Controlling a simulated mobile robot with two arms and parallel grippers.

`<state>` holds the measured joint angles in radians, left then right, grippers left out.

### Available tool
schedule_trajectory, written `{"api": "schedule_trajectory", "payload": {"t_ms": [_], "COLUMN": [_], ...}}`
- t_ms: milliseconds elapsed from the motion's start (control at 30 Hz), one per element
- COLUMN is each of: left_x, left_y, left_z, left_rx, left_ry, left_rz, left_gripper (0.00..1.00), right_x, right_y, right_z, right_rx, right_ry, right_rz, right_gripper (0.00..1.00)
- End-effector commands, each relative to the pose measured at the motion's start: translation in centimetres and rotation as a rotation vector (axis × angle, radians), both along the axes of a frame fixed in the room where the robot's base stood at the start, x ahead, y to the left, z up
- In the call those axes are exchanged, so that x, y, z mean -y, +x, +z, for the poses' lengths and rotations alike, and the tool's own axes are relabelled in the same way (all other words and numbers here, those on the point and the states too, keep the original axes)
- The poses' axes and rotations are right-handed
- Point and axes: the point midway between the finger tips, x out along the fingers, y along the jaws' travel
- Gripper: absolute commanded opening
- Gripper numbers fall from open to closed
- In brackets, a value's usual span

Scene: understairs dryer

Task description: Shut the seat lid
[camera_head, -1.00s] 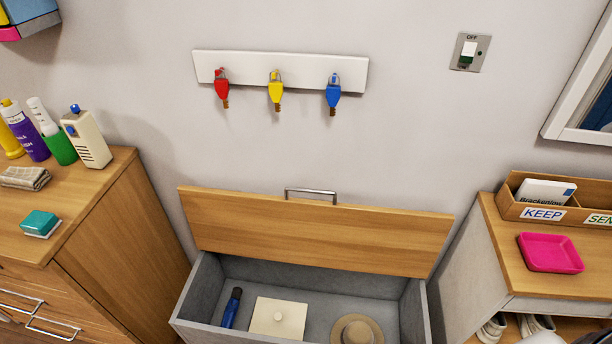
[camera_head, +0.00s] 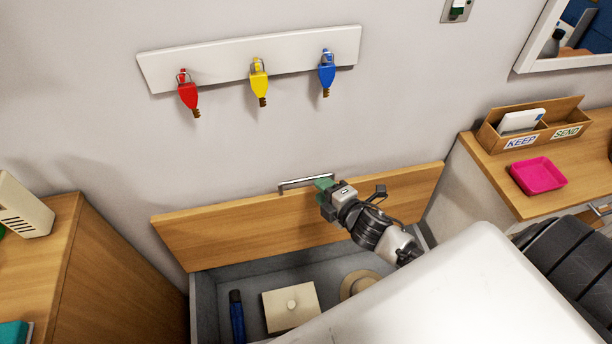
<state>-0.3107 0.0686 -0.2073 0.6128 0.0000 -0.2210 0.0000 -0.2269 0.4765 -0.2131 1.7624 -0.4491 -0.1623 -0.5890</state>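The wooden seat lid (camera_head: 230,228) stands raised, leaning near the wall behind the open grey seat box (camera_head: 207,300). A metal bar handle (camera_head: 296,183) sits on the lid's top edge. My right gripper (camera_head: 322,184), with greenish fingertips, is at the right end of this handle. I cannot tell whether it touches the handle or whether its fingers are open or shut. My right arm covers part of the lid's right side and the box's right part. My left gripper is not in view.
Inside the box lie a blue bottle (camera_head: 236,314), a cream square lidded thing (camera_head: 291,306) and a straw hat (camera_head: 357,284), partly hidden. A wooden cabinet (camera_head: 120,275) stands left. A side top (camera_head: 510,197) at right holds a pink tray (camera_head: 538,176) and a letter rack (camera_head: 490,137).

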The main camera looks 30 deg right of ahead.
Motion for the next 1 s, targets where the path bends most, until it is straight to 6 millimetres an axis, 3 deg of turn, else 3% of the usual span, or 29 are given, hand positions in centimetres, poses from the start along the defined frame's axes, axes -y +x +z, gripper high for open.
{"api": "schedule_trajectory", "payload": {"t_ms": [100,300,733,767,1000], "left_x": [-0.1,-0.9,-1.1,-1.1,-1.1], "left_y": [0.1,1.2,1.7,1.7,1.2], "left_z": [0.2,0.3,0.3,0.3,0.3], "left_rx": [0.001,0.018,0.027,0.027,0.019], "left_ry": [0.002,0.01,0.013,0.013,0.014], "left_rz": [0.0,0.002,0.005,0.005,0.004], "left_gripper": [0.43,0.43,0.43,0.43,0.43], "right_x": [-0.4,-0.8,-1.0,-1.0,-1.0], "right_y": [2.5,5.2,6.3,6.3,6.3], "right_z": [-0.5,-1.3,-1.7,-1.7,-1.6], "right_rx": [0.002,0.001,-0.001,-0.001,-0.001], "right_ry": [0.001,0.001,0.002,0.002,0.002], "right_rz": [0.0,0.0,0.001,0.0,0.0], "right_gripper": [0.38,0.38,0.38,0.36,0.0]}}
